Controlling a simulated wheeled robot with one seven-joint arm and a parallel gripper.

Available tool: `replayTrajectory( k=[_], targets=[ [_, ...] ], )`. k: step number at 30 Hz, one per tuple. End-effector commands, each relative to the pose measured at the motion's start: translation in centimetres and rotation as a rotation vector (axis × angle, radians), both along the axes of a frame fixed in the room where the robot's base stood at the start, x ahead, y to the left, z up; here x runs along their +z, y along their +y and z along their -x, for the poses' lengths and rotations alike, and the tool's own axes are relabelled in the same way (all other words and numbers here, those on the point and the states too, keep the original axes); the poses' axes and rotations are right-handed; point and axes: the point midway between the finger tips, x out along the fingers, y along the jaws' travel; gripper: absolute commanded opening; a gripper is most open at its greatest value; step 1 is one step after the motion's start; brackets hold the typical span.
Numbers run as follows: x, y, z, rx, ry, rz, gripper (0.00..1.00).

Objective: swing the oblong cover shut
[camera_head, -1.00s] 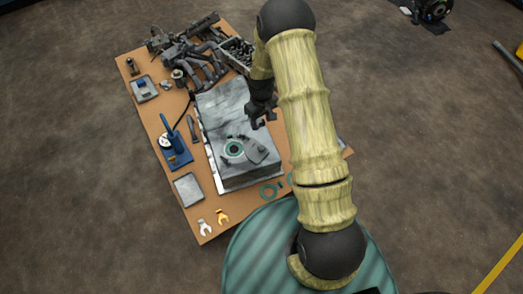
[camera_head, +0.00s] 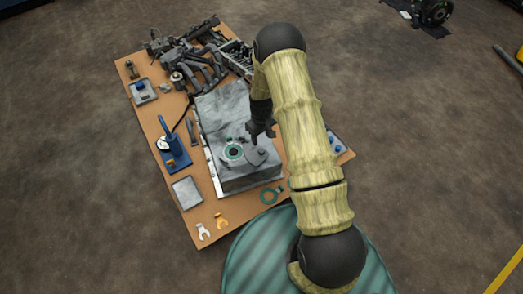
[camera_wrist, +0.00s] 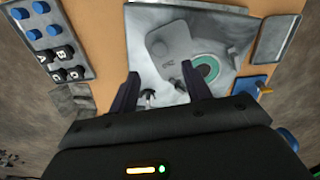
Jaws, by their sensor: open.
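The oblong cover (camera_head: 257,156) is a grey, rounded plate on top of the grey metal housing (camera_head: 222,106). It lies beside a round opening with a green ring (camera_head: 234,152), leaving the opening uncovered. In the wrist view the cover (camera_wrist: 168,38) is beyond my fingertips, left of the green ring (camera_wrist: 205,68). My gripper (camera_wrist: 160,75) is open, its two dark fingers apart and pointing at the housing. A small fitting (camera_wrist: 149,97) shows between the fingers; I cannot tell whether they touch it. In the head view my gripper (camera_head: 262,131) is just behind the cover.
The housing stands on a brown board. A blue hand press (camera_head: 173,150) and a grey tray (camera_head: 187,191) stand to its left. Dark engine parts (camera_head: 195,55) crowd the far end. A tray with blue knobs (camera_wrist: 42,35) lies at the wrist view's left.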

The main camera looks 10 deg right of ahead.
Motion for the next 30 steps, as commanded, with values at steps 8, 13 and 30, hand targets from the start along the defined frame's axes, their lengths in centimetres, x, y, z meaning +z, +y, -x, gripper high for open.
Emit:
replayTrajectory(
  k=[8,13,30],
  targets=[
    [-5.4,0.0,0.1,-0.002,0.002,0.0,0.48],
    [-7.9,0.0,0.0,-0.002,0.001,0.0,0.48],
    [-8.9,-0.1,0.0,-0.003,0.0,0.0,0.23]
  ],
)
